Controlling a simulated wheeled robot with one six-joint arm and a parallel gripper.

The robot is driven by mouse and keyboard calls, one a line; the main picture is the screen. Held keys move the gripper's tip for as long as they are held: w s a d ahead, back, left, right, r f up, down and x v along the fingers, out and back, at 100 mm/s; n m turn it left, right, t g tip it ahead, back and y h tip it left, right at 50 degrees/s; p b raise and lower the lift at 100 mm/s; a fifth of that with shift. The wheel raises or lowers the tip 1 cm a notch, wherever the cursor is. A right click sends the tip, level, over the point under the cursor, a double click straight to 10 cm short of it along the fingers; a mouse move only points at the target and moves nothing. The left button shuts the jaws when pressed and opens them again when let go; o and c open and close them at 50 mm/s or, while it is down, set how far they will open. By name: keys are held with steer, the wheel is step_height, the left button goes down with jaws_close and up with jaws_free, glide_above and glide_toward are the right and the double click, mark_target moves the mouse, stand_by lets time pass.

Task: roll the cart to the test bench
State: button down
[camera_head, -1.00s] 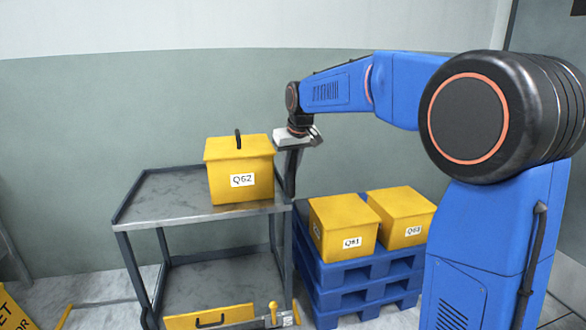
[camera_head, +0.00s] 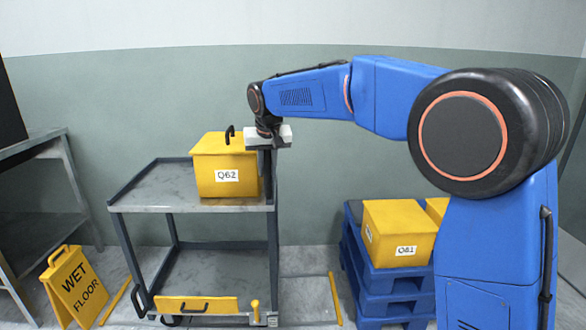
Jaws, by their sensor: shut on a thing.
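The cart (camera_head: 150,196) is a grey two-shelf trolley with dark posts, left of centre in the head view. A yellow box labelled Q62 (camera_head: 212,178) with a black handle on its lid sits on the top shelf. My gripper (camera_head: 267,146) is at the cart's right end, shut on the cart's upright handle post beside the box; the fingertips are partly hidden. A yellow panel with a black handle (camera_head: 170,304) shows low at the cart's front, near a small yellow lever (camera_head: 255,308). A grey bench or rack (camera_head: 40,141) stands at the left edge; I cannot tell whether it is the test bench.
A yellow wet floor sign (camera_head: 75,285) stands between the rack and the cart. Blue stacked pallets (camera_head: 385,283) with yellow boxes (camera_head: 398,228) are on the right. Yellow floor strips (camera_head: 335,299) lie either side of the cart. A wall stands close behind.

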steer(key=a, duration=2.7)
steer(key=shift+a, duration=0.15)
steer(key=shift+r, duration=0.1)
steer(key=c, duration=1.6)
jaws_free()
steer(key=shift+a, duration=0.25)
steer(key=shift+d, duration=0.1)
steer(key=v, duration=1.7)
steer(key=shift+s+r, duration=0.1)
